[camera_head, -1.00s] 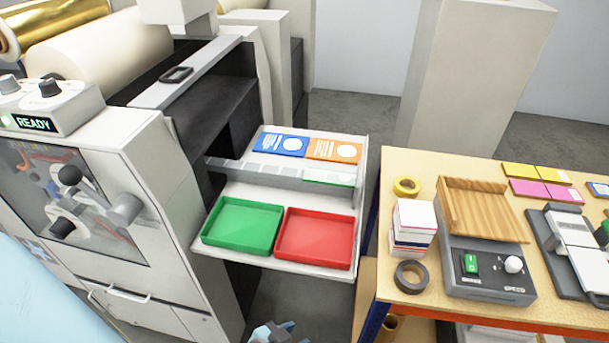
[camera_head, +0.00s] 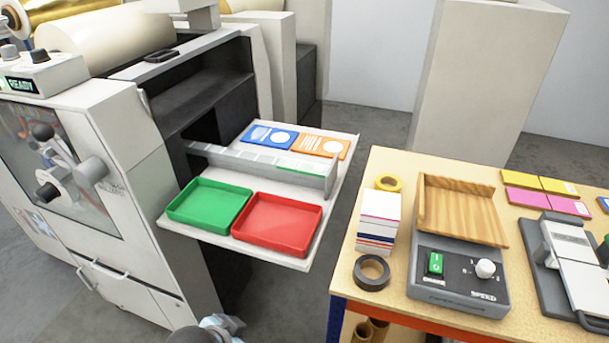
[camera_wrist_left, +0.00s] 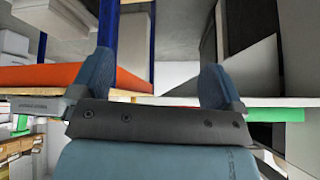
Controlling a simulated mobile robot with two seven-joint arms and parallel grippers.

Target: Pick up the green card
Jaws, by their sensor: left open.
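The green card (camera_head: 299,168) lies on the cream shelf (camera_head: 345,165) that juts from the machine. It shows as a white and green strip behind the low divider (camera_head: 255,165), which partly hides it. A blue card (camera_head: 268,137) and an orange card (camera_head: 320,145) lie behind it. My left gripper (camera_wrist_left: 155,80) is open and empty in the left wrist view, with the shelf's edge ahead of it and to the right. A small part of my left arm shows at the bottom of the head view. My right gripper is not in view.
A green tray (camera_head: 180,218) and a red tray (camera_head: 278,245) sit at the front of the shelf. A gap separates the shelf from the wooden table (camera_head: 393,290) on the right. The table holds tape rolls, a card stack (camera_head: 378,222) and a feeder (camera_head: 458,275).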

